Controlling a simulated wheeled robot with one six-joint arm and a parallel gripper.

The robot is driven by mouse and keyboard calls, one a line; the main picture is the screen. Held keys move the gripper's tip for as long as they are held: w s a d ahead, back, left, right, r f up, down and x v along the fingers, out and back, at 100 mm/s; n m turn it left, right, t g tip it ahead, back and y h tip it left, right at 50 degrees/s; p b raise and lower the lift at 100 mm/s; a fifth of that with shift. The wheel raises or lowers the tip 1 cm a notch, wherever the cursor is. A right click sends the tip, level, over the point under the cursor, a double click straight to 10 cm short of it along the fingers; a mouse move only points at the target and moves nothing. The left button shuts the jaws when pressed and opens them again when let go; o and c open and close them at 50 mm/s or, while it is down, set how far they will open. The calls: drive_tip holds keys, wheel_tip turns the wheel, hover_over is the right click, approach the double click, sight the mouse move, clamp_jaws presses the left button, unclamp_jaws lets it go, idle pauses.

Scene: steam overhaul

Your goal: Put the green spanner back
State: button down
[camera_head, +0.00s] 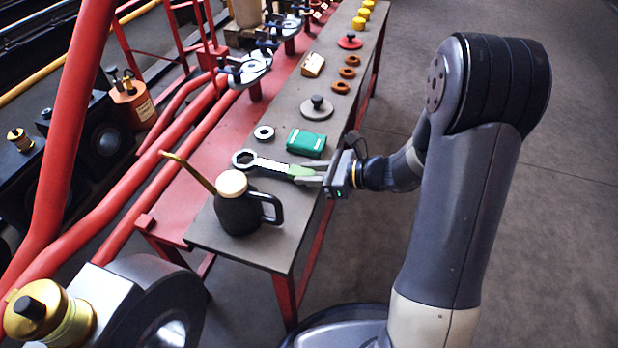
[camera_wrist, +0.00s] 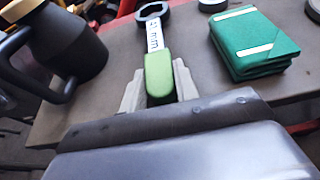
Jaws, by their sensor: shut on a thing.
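The green spanner (camera_head: 270,164) has a dark ring end, a pale labelled shank and a green grip. It is over the near part of the grey bench top (camera_head: 213,231), with its ring end pointing left. My gripper (camera_head: 308,174) is shut on the green grip from the right side of the bench. In the wrist view the green spanner (camera_wrist: 158,70) points away from me between the two grey fingers of my gripper (camera_wrist: 160,85). I cannot tell whether the spanner touches the bench.
A black oil can (camera_head: 238,207) with a brass spout stands just in front of the spanner. A metal ring (camera_head: 264,133), a grey knobbed disc (camera_head: 316,108) and several orange rings lie farther along. The floor at right is clear.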

drive_tip(key=shift+f, duration=0.3)
drive_tip(key=shift+f+b, duration=0.4)
drive_tip(key=shift+f, duration=0.15)
drive_tip(key=c, duration=1.1)
unclamp_jaws()
drive_tip(key=shift+s+f, duration=0.2)
drive_tip(key=shift+f, duration=0.05)
drive_tip(key=shift+r, duration=0.1)
drive_tip(key=shift+r+p, duration=0.6)
drive_tip(key=p+v, duration=0.3)
drive_tip(key=v, duration=0.9)
drive_tip(key=shift+w+r+p, duration=0.1)
drive_tip(key=shift+w+p, duration=0.1)
drive_tip(key=shift+p, duration=0.1)
